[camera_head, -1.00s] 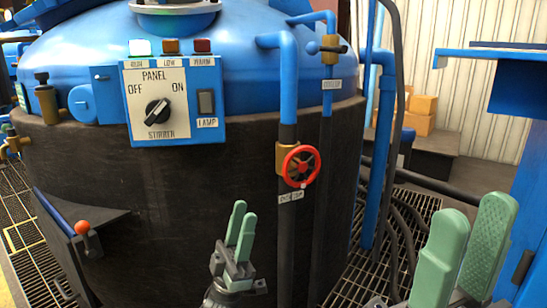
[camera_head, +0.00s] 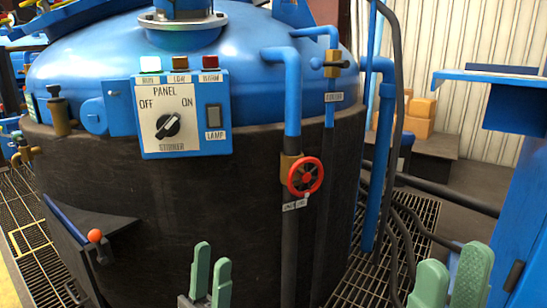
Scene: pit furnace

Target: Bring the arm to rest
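My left gripper (camera_head: 211,269) shows at the bottom middle, its two green fingers pointing up with a narrow gap between them. Nothing shows between the fingers. My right gripper (camera_head: 451,274) shows at the bottom right, with its green fingertips large and close to the camera.
The tank carries a stirrer panel (camera_head: 182,110), a red valve wheel (camera_head: 304,177) on a pipe, and a lever with an orange-red knob (camera_head: 95,236). Blue pipes and dark hoses stand right of the tank. A blue structure (camera_head: 522,215) fills the right edge.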

